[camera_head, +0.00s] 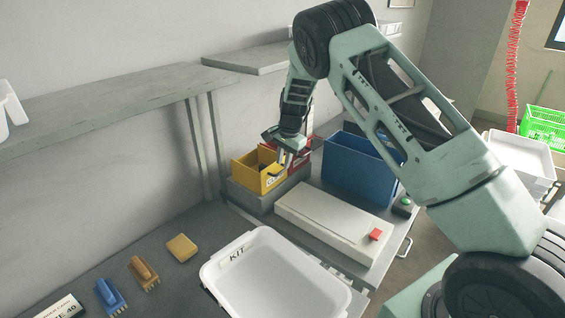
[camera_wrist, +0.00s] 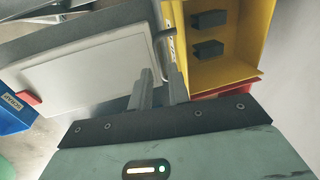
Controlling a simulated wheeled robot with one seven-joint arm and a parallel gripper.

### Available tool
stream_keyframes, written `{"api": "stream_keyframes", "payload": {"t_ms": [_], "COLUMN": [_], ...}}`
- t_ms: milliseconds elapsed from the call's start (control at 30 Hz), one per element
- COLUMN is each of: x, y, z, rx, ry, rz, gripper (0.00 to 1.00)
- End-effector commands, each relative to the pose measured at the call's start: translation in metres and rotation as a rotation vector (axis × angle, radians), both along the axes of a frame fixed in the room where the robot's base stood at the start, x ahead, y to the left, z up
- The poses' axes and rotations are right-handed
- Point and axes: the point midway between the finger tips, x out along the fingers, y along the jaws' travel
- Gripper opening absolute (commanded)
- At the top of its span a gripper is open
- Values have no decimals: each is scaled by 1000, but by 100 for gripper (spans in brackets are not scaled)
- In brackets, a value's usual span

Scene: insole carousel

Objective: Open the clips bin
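A yellow bin (camera_head: 258,172) sits on a grey block on the back table, with a small unreadable label on its front. In the wrist view the yellow bin (camera_wrist: 262,60) shows its inside with dark blocks (camera_wrist: 208,50). I cannot tell whether these are clips. My gripper (camera_head: 284,156) points down at the bin's right front side. In the wrist view its two fingers (camera_wrist: 162,75) stand apart with a narrow gap, near a thin grey bar beside the bin's labelled edge. I see nothing clearly held between them. Contact with the bin cannot be told.
A red bin (camera_head: 300,149) stands behind the yellow one. A blue bin (camera_head: 350,158) is to the right. A low white box (camera_head: 325,218) with a red button (camera_head: 375,234) lies in front. A white KIT tray (camera_head: 230,278) and brushes (camera_head: 110,295) are nearer.

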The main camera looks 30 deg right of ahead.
Motion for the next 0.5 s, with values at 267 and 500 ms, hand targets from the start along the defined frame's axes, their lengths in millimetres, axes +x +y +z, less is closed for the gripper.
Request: {"api": "stream_keyframes", "payload": {"t_ms": [267,500], "x": [4,5], "y": [2,2], "z": [-26,-29], "rx": [0,1], "ry": [0,-1], "rz": [0,0], "gripper": [18,18]}}
